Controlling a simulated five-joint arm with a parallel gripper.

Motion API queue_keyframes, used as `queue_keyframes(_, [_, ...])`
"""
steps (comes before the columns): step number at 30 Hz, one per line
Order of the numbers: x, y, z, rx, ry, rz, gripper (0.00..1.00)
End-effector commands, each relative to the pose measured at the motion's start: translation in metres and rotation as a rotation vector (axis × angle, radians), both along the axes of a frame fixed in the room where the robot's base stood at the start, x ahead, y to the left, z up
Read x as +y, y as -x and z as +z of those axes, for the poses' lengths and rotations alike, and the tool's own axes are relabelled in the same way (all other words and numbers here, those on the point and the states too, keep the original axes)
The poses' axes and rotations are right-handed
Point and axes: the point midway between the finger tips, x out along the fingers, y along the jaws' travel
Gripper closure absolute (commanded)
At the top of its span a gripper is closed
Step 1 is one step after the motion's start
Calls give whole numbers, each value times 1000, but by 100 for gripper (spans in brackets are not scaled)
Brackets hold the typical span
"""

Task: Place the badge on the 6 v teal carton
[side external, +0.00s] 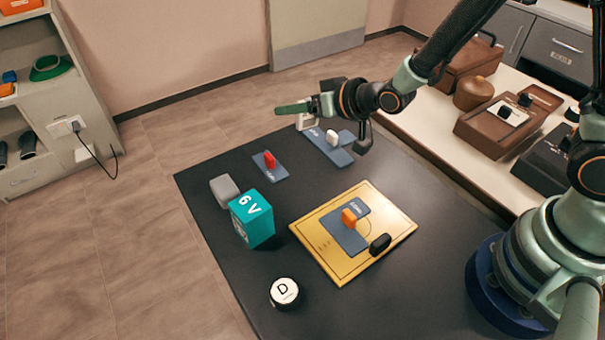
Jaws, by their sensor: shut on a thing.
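My gripper (318,105) is in the air above the far part of the dark table, pointing left. It is shut on a flat green piece, seen nearly edge-on, which looks like the badge (291,109). The badge's face cannot be made out. The teal carton (257,226) stands upright on the table, below and to the left of my gripper in the picture. It has "6 V" in white on its top, and nothing lies on that top. The badge is well apart from the carton.
A grey block (224,189) stands right behind the carton. A blue plate with a red part (270,166) and a yellow board (333,261) lie to its right. A round "D" piece (284,293) is in front.

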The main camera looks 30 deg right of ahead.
Motion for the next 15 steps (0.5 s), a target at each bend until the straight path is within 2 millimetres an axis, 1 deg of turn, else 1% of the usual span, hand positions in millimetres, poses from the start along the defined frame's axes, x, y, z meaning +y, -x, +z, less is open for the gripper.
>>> queue_keyframes(1, [0,1,-11,7,2,0,99])
queue_keyframes(9, [0,1,-56,5,2,0,99])
queue_keyframes(12, [0,1,-68,3,1,0,99])
queue_keyframes(15, [0,0,-76,1,0,0,99])
